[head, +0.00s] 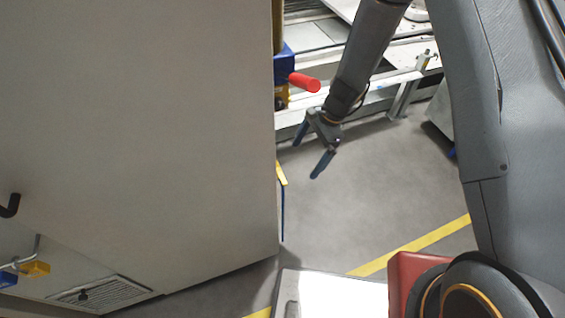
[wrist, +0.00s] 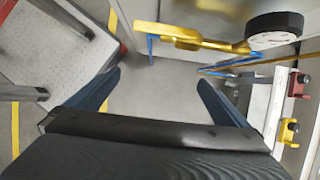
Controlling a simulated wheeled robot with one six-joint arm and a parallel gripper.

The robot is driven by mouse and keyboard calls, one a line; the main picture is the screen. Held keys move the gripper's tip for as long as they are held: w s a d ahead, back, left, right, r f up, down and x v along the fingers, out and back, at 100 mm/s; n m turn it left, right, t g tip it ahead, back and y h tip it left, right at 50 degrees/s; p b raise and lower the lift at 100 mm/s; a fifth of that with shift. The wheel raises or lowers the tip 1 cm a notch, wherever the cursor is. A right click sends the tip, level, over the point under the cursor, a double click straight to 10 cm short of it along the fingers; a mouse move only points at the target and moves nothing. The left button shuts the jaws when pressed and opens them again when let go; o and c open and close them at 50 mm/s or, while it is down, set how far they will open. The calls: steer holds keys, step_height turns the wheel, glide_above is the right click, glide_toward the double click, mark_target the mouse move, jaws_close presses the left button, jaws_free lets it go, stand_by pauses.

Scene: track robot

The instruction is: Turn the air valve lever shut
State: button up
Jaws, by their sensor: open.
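In the head view a red handle (head: 305,82) sticks out to the right from a blue body (head: 284,64) at the cabinet's edge. It may be the air valve lever; I cannot tell surely. My gripper (head: 311,148) is open and empty, below and right of the red handle, apart from it. In the wrist view my gripper (wrist: 158,77) shows two spread blue fingers with only floor between them. Ahead of them is a yellow pipe-like fitting (wrist: 180,36) with a round black-and-white gauge (wrist: 274,30) at its right end. The cabinet hides part of the valve in the head view.
A large grey cabinet (head: 140,120) fills the left. A pale machine bench (head: 410,60) stands behind my arm. Grey floor (head: 370,185) with a yellow line (head: 430,237) lies open below my gripper. Yellow (head: 36,269) and blue hanging pieces are at the lower left.

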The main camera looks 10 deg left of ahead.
mark_target(279, 171)
steer(key=s+a, duration=0.1)
steer(key=a, duration=0.1)
steer(key=s+a+p, duration=0.1)
steer(key=a, duration=0.1)
steer(key=s+a+p, duration=0.1)
steer(key=s+a, duration=0.1)
steer(key=shift+s+a+r, duration=0.1)
steer(key=shift+a, duration=0.25)
steer(key=shift+s+a+f, duration=0.15)
steer(key=shift+a+f, duration=0.1)
steer(key=shift+f, duration=0.35)
